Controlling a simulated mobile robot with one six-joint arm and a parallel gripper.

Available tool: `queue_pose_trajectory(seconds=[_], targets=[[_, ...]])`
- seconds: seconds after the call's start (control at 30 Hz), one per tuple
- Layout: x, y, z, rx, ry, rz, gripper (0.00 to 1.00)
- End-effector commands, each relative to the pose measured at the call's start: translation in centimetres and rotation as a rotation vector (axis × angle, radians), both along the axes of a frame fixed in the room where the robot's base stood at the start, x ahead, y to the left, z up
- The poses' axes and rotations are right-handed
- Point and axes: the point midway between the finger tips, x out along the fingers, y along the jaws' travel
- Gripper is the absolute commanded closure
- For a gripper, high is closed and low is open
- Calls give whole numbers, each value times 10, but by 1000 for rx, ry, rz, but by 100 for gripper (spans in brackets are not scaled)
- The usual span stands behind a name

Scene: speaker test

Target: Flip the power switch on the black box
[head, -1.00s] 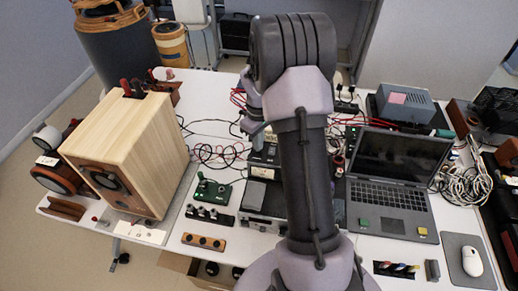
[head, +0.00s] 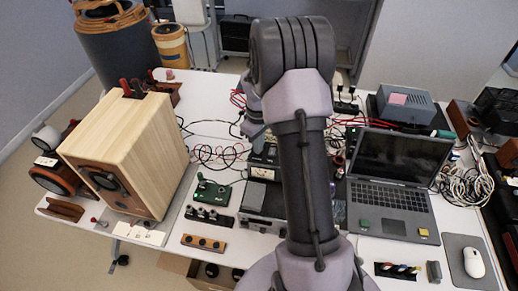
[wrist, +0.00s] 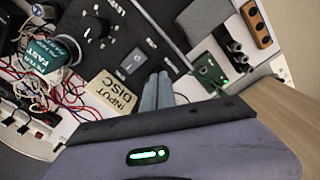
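The black box fills the upper middle of the wrist view (wrist: 157,40), with a round knob marked LEVEL and a cream label reading INPUT DISC (wrist: 110,95). A small grey rocker switch (wrist: 133,61) sits in its face between the knob and my fingers. My gripper (wrist: 157,88) shows two grey fingers side by side, pressed together and empty. Their tips are just below the switch in the picture; I cannot tell whether they touch the box. In the head view the black box (head: 264,158) is partly hidden by my arm.
A wooden speaker (head: 140,150) stands at left. A green board (head: 214,194) and a connector strip (head: 204,243) lie near the front. A laptop (head: 390,205) is at right. Red and black cables lie around the box, and a teal-labelled cylinder (wrist: 45,52) is nearby.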

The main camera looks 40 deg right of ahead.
Motion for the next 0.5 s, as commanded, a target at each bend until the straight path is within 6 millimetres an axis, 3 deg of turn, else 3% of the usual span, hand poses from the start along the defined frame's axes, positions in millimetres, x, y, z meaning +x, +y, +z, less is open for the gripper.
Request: queue_pose_trajectory(seconds=[0.5], targets=[[0,0,60,-1,-1,0,100]])
